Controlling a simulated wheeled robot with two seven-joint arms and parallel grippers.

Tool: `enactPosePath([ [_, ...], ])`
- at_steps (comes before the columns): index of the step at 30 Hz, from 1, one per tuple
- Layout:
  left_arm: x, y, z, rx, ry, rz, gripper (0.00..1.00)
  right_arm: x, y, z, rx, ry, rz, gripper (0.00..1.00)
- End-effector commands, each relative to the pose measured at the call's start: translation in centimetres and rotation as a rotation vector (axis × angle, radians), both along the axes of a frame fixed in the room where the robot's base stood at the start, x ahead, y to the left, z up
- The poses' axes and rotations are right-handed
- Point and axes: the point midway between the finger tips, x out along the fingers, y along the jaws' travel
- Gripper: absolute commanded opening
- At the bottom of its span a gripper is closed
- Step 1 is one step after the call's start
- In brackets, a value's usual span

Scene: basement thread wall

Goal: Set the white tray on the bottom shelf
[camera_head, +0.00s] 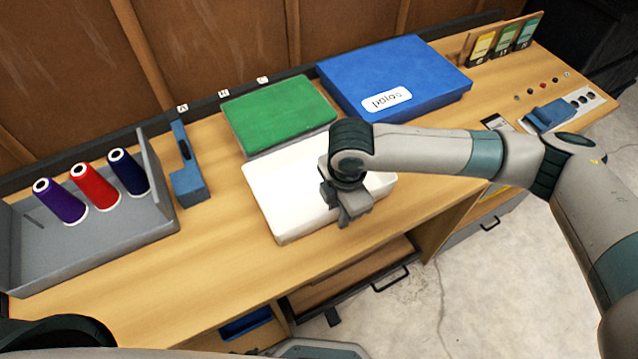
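The white tray (285,192) lies on the wooden bench top, in front of a green box. It looks like a shallow white block from here, and my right arm covers part of its right side. My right gripper (347,212) points down at the tray's front right edge. Its fingers are small and partly hidden, so I cannot tell whether they are open, shut or touching the tray. Dark and grey parts of my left arm show at the lower left corner, but its gripper is out of view. I cannot identify the bottom shelf clearly.
The green box (278,108) and blue box (395,75) stand behind the tray. A grey rack (95,245) with three thread spools is at left, beside a blue holder (187,180). Below the bench front, a drawer (345,285) with a dark handle stands open. Bare bench lies left of the tray.

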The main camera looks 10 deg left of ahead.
Motion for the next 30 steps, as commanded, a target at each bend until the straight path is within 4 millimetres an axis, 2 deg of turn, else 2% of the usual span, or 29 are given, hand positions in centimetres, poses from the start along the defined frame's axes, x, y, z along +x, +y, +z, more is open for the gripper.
enactPosePath([
  [9,-0.10,0.03,-0.01,0.000,0.002,0.000,0.22,-0.01,0.01,0.01,0.000,0.000,0.000,0.25],
  [11,-0.11,0.03,-0.02,0.000,0.002,0.000,0.22,-0.01,0.01,0.01,0.000,0.000,0.000,0.13],
  [12,-0.11,0.03,-0.02,0.000,0.002,0.000,0.22,-0.01,0.01,0.00,0.000,0.000,0.000,0.04],
  [13,-0.12,0.03,-0.02,0.000,0.002,0.000,0.22,-0.01,0.01,0.00,0.000,0.000,0.000,0.00],
  [30,-0.57,0.15,0.07,0.003,0.013,0.000,0.22,0.02,0.01,0.30,0.001,-0.001,0.000,0.00],
])
